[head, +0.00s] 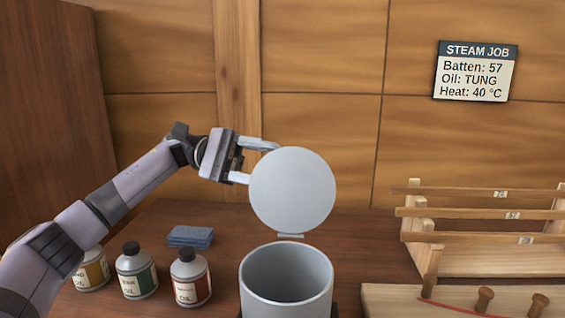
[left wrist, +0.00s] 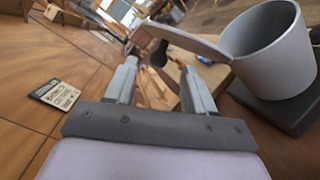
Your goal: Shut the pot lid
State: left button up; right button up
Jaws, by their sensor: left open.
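The grey pot (head: 286,285) stands on the table at the bottom middle of the head view, its mouth open. Its round lid (head: 292,190) stands raised on a hinge at the pot's back rim. My left gripper (head: 262,162) is open at the lid's upper left edge; one finger shows above and one lower, partly behind the lid. In the left wrist view the fingers (left wrist: 158,75) are apart with nothing between them. The lid (left wrist: 186,40) there shows nearly edge-on beyond the fingers, joined to the pot (left wrist: 272,52). My right gripper is not in view.
Oil bottles (head: 137,272) and a blue folded cloth (head: 190,236) are left of the pot. A wooden rack (head: 480,262) with battens and a pegged board (head: 400,298) are at right. A sign (head: 475,71) reading "STEAM JOB" hangs on the back wall. Table between pot and rack is clear.

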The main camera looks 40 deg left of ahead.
aim_at(281, 166)
pick_arm(q)
jog(key=d, duration=0.3)
jog(key=shift+w+d+p, duration=0.25)
jog(key=shift+w+p, duration=0.1)
jog(key=shift+d, duration=0.25)
grip_shut()
jog(key=shift+w, duration=0.1)
